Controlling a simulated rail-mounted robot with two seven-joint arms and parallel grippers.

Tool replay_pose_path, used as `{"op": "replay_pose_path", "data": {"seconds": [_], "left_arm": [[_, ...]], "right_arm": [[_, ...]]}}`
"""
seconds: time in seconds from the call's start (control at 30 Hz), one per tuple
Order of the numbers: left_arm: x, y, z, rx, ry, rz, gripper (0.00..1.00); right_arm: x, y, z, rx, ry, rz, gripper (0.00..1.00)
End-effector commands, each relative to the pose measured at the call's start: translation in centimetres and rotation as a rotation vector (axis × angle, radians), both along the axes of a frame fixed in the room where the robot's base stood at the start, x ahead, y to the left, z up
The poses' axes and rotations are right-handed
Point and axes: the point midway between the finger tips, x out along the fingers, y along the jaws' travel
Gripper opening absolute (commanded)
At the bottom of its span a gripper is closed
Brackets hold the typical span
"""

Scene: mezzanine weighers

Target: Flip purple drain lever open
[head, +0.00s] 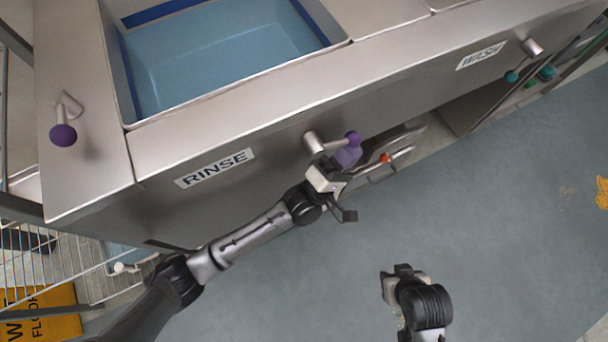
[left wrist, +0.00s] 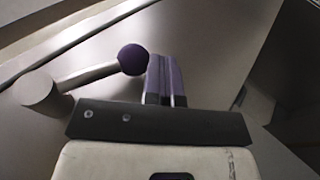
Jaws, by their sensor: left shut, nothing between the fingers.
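The purple drain lever (head: 353,138) is on the sink's front panel, right of the RINSE label. It has a grey pivot, a short metal rod and a purple ball knob pointing right. In the left wrist view its knob (left wrist: 133,59) is just left of my fingertips, with the rod running left to the pivot. My left gripper (head: 347,156) is shut and empty beside the knob; I cannot tell whether they touch. Its purple-tinted fingers also show in the left wrist view (left wrist: 165,80). My right gripper (head: 394,278) hangs over the floor; its fingers are unclear.
The rinse basin (head: 220,55) holds blue water above the panel. Another purple-knobbed lever (head: 63,134) stands on the counter at left. A teal-knobbed lever (head: 512,76) is by the WASH label (head: 480,56). An orange-tipped handle (head: 385,158) is below the panel. The right floor is mostly clear.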

Motion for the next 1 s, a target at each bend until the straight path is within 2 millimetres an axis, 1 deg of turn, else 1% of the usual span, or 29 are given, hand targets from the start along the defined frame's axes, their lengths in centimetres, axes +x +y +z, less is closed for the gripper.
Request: {"op": "replay_pose_path", "data": {"seconds": [0.43,0.57,0.67,0.87,0.9,1.0], "left_arm": [[0.0,-0.1,0.2,-0.003,-0.003,0.0,0.0],[-0.1,0.0,-0.2,-0.002,-0.002,0.0,0.0],[-0.2,0.0,-1.3,-0.002,-0.001,0.001,0.0],[-0.9,0.3,-4.9,0.001,0.002,0.008,0.0],[-1.1,0.3,-5.1,0.004,0.003,0.008,0.0],[-1.6,0.4,-7.1,0.004,0.003,0.009,0.0]], "right_arm": [[0.0,-0.3,0.0,-0.009,0.0,0.006,0.43],[0.0,-0.3,-0.3,-0.012,-0.001,0.008,0.43],[0.0,-0.3,-1.1,-0.012,-0.001,0.007,0.43],[0.0,-0.3,-3.6,-0.01,-0.002,0.006,0.43],[0.0,-0.3,-2.6,-0.01,0.004,0.005,0.43],[0.0,-0.2,-2.2,-0.007,0.001,0.003,0.43]]}}
